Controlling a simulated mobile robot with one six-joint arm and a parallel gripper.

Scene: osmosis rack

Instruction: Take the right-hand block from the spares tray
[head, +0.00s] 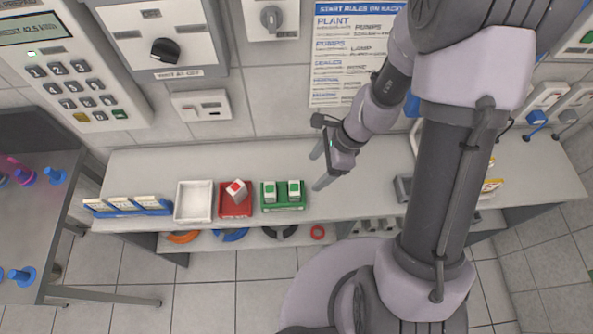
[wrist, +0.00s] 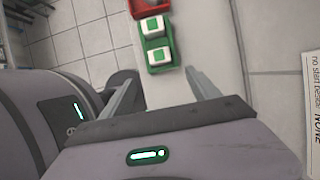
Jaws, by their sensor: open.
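A green tray (head: 283,207) stands on the bench and holds two white blocks with green squares on top, side by side. The right-hand block (head: 294,190) and the left-hand block (head: 270,191) both sit in it. My gripper (head: 319,168) is open and empty, above the bench to the right of the tray and apart from it. In the wrist view the green tray (wrist: 171,67) is beyond the open fingers (wrist: 163,75); the right-hand block (wrist: 158,55) is the nearer one, the left-hand block (wrist: 152,26) the farther. I cannot read a tray label.
A red tray (head: 236,213) with a tilted, red-marked white block (head: 237,189) is beside the green tray. An empty white tray (head: 194,201) and a blue rack (head: 128,210) stand farther left. The tiled wall is behind.

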